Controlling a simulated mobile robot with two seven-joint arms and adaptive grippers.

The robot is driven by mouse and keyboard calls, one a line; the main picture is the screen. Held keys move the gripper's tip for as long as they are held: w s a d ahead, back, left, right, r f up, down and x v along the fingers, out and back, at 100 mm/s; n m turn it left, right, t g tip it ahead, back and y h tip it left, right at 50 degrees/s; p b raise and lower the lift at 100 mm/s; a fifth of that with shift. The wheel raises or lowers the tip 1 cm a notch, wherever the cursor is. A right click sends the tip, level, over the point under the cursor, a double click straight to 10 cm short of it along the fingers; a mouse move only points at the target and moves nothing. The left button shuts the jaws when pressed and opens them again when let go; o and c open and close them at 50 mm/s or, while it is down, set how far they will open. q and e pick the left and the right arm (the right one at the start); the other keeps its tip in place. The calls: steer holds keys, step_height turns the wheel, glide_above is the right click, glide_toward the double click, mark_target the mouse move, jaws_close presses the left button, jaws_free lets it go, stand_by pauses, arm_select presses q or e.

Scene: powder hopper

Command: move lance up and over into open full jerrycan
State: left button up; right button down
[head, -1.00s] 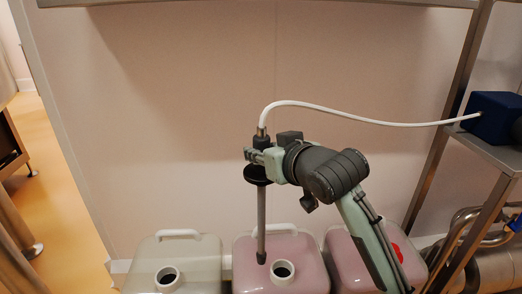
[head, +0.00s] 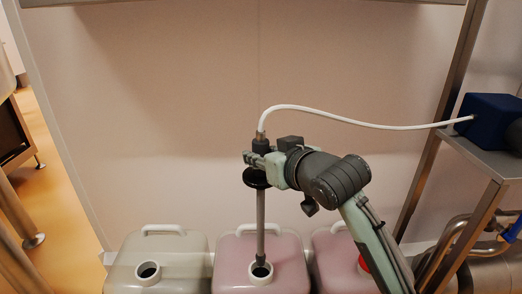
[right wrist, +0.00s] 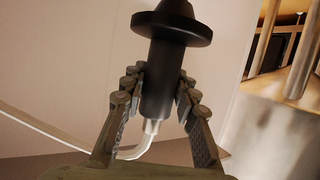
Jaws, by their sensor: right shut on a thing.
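The lance (head: 261,222) is a thin grey tube with a black collar and black head, hanging upright. My right gripper (head: 256,160) is shut on its black head, just above the wide collar. In the right wrist view the fingers (right wrist: 160,80) close on both sides of the black grip (right wrist: 158,92). The middle pink jerrycan (head: 236,262) has an open white-rimmed mouth. The lance's lower tip is at this mouth; I cannot tell whether it is just above it or slightly inside. My left gripper is not in view.
A pale jerrycan (head: 185,258) with an open mouth stands at left. Another pink jerrycan (head: 334,262) with a red cap (head: 363,263) stands at right, partly behind my arm. A white hose (head: 360,122) runs from the lance to a blue box (head: 489,119) on a steel shelf.

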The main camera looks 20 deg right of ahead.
mark_target(263, 257)
step_height(263, 257, down, 27)
steer(key=shift+r, duration=0.1)
step_height(263, 257, down, 4)
steer(key=b, duration=0.3)
steer(key=shift+b, duration=0.3)
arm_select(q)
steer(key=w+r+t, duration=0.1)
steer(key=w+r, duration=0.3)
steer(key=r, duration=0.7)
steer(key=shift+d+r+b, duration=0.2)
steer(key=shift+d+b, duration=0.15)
arm_select(e)
steer(key=shift+f, duration=0.55)
steer(key=c, duration=1.1)
jaws_free()
